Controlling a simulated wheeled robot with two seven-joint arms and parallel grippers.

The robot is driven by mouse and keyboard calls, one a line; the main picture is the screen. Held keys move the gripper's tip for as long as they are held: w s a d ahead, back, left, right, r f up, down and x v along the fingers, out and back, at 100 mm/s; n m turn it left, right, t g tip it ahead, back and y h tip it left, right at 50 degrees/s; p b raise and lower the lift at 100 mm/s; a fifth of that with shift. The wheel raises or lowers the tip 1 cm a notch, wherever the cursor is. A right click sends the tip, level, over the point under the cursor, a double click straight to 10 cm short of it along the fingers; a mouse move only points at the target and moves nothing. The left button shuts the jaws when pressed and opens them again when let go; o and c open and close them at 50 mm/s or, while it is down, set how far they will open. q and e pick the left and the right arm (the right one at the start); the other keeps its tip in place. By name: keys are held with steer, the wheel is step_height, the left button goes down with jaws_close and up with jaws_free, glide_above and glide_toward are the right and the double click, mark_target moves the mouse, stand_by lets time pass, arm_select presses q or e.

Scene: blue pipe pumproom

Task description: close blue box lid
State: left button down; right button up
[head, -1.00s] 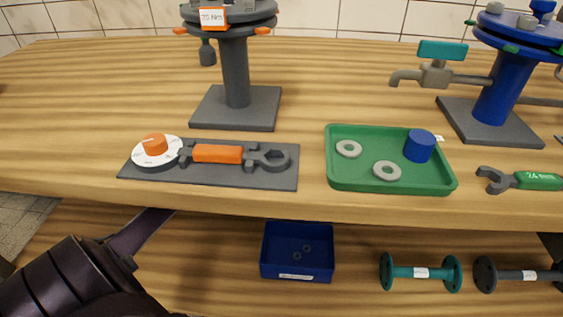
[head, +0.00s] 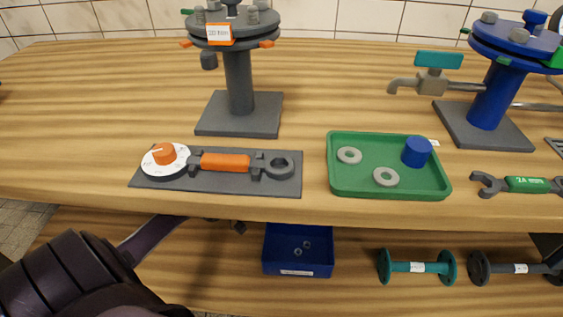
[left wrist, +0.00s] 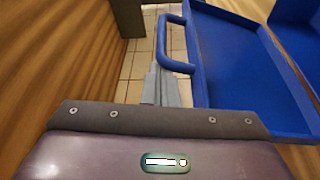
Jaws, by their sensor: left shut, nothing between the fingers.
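The blue box (head: 298,268) stands open on the lower shelf in the head view, with small nuts inside. Its lid is hidden there behind the tabletop edge. In the left wrist view the blue lid (left wrist: 232,62) shows as a rimmed panel swung open, with a bar handle (left wrist: 166,48) on its left edge. Part of the box (left wrist: 300,32) shows at the upper right. My left gripper (left wrist: 158,84) is shut and empty, its tips just below the handle in that picture; contact is unclear. My right gripper is out of view.
The tabletop edge (head: 300,208) overhangs the shelf above my left arm. Teal (head: 418,267) and dark (head: 515,268) flanged pipe pieces lie right of the box. A green tray (head: 388,188) and a wrench on a dark mat (head: 225,182) lie on the tabletop.

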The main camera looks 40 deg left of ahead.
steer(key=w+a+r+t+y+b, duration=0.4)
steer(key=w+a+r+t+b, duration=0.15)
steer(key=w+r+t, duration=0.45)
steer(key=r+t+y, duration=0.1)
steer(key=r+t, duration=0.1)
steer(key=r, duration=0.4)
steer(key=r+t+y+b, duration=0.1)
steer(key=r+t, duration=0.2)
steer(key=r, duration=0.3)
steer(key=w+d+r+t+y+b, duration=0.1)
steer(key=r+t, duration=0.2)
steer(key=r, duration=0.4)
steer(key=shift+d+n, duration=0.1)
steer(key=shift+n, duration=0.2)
arm_select(q)
steer(key=s+d+f+m+h, duration=0.3)
steer(key=s+d+f+m, duration=0.4)
steer(key=s+f+m, duration=0.4)
steer(key=shift+s+f+h, duration=0.4)
steer(key=shift+s+f, duration=0.05)
steer(key=shift+f, duration=0.1)
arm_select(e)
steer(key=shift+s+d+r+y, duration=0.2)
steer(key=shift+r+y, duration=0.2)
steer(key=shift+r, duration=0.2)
arm_select(q)
steer(key=shift+f, duration=0.1)
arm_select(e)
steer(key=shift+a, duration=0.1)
